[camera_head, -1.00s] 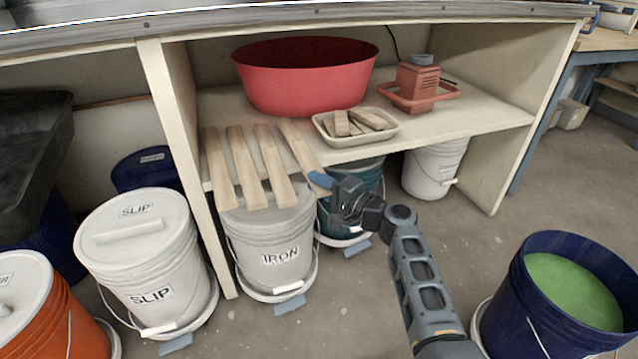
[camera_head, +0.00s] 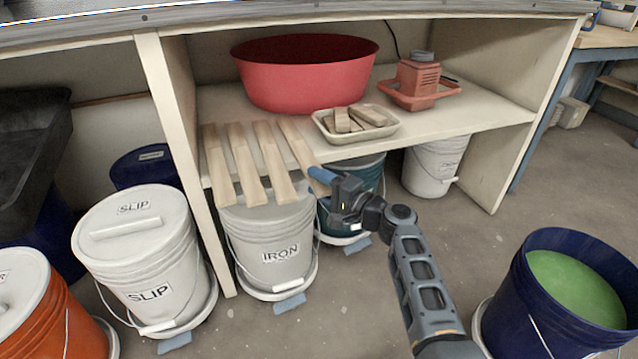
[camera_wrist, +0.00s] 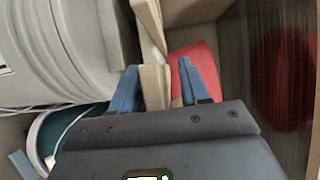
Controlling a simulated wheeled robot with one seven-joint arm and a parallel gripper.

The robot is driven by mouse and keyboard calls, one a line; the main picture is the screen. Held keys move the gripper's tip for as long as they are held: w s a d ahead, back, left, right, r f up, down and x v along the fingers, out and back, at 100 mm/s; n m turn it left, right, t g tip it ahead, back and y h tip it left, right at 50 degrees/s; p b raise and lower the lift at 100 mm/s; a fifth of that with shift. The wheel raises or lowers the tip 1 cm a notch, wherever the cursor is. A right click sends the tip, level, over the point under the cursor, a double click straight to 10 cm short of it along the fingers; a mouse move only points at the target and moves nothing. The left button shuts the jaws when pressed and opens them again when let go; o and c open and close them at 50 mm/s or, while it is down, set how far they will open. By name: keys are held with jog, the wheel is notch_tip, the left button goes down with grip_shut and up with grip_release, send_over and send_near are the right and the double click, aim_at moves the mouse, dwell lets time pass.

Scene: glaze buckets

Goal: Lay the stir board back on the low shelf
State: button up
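The stir board at my gripper is the rightmost of several pale wooden boards on the low shelf (camera_head: 462,124). This board (camera_head: 296,142) lies with its far part on the shelf and its near end out past the front edge. My gripper (camera_head: 322,180) is at that near end, with a blue finger beside it. In the wrist view the blue fingers (camera_wrist: 160,88) stand apart on either side of the pale board (camera_wrist: 153,86). A gap shows between the board and the right finger, so the gripper looks open around it.
Three similar boards (camera_head: 246,165) lie to the left. A red tub (camera_head: 305,75), a tray of wooden blocks (camera_head: 385,134) and an orange device (camera_head: 417,80) share the shelf. Lidded buckets (camera_head: 270,240) stand below. An open bucket of green glaze (camera_head: 520,300) stands at right.

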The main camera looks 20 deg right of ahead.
jog(key=shift+p+v, duration=1.05)
jog(key=shift+v, duration=2.85)
